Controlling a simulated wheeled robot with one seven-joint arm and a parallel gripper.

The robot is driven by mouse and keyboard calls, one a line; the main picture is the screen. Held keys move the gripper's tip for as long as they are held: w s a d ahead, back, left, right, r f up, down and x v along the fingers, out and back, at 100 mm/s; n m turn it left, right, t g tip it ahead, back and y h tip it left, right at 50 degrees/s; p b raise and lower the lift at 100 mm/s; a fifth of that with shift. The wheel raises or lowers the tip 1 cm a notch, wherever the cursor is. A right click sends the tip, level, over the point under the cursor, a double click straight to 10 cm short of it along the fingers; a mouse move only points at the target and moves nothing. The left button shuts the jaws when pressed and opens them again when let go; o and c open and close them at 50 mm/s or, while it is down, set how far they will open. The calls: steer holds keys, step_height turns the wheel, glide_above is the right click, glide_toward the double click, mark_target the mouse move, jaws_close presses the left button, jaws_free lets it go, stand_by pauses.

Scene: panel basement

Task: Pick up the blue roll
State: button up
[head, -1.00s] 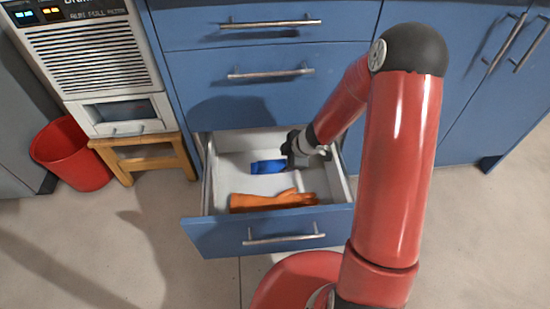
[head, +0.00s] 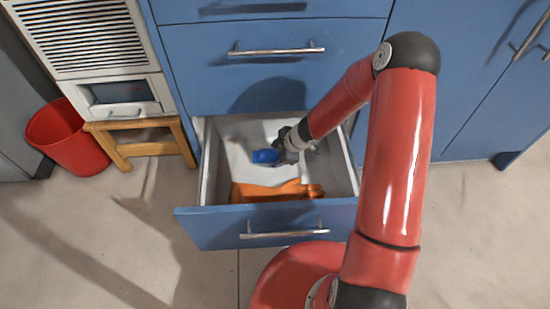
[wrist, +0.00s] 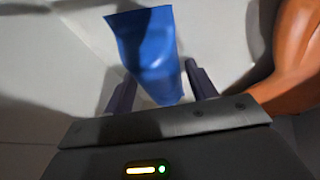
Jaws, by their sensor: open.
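The blue roll (head: 265,156) lies in the open bottom drawer (head: 208,180), toward its back. My gripper (head: 282,148) reaches down into the drawer at the roll's right end. In the wrist view, the blue roll (wrist: 150,55) extends away from the camera, with its near end between the two dark fingers of my gripper (wrist: 160,92). The fingers are open, one on each side of the roll, and a gap shows beside it. Whether either finger touches the roll cannot be told.
Orange gloves (head: 270,192) lie at the drawer's front; an orange shape (wrist: 295,60) is close to the right finger in the wrist view. The drawer walls surround the gripper. A red bin (head: 68,138) and a wooden stool (head: 145,148) stand at left.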

steer(key=shift+r, duration=0.1)
steer(key=c, duration=0.9)
